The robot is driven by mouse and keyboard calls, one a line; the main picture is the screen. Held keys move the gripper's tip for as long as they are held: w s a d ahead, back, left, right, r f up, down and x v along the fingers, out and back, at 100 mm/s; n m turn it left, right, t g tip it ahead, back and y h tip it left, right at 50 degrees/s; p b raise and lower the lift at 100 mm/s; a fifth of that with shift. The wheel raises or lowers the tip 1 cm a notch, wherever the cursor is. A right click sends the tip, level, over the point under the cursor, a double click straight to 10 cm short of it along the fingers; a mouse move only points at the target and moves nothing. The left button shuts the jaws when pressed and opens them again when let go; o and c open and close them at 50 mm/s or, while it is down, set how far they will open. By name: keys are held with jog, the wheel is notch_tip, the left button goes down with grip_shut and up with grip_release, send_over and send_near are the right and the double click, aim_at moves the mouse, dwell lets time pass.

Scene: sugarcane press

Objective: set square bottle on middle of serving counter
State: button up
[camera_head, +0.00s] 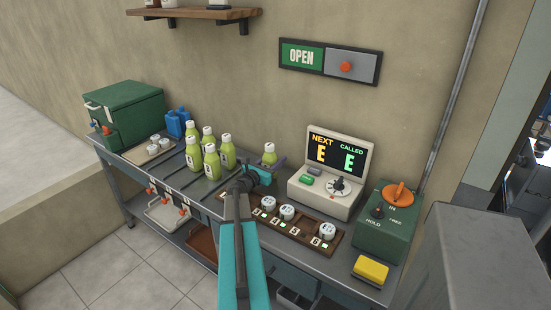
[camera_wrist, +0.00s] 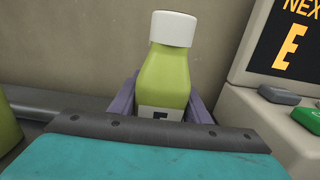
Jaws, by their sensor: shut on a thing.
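My gripper (camera_head: 270,164) reaches over the grey metal counter (camera_head: 205,187) and is shut on a green bottle with a white cap (camera_head: 269,153). In the wrist view, the bottle (camera_wrist: 168,75) stands upright between the purple fingers (camera_wrist: 162,103). Its label is mostly hidden behind the teal gripper body, and its base is hidden too, so I cannot tell whether it touches the counter. Several similar green bottles (camera_head: 210,155) stand in a group left of my gripper.
A cream display console (camera_head: 325,190) stands close to the right of the held bottle. A brown tray with white-topped pieces (camera_head: 300,229) lies in front of it. A green dial box (camera_head: 388,225) and yellow block (camera_head: 370,270) are further right. A green machine (camera_head: 130,110) is at left.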

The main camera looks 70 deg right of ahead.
aim_at(266, 166)
jog(key=shift+f, duration=0.1)
dwell(0.3)
jog(key=o, duration=1.3)
jog(key=shift+r, duration=0.25)
jog(key=b+v, duration=0.2)
jog(key=v, duration=0.8)
jog(key=shift+a+f, duration=0.15)
jog(key=shift+a, duration=0.2)
jog(key=shift+w+a, duration=0.2)
jog(key=shift+a, duration=0.45)
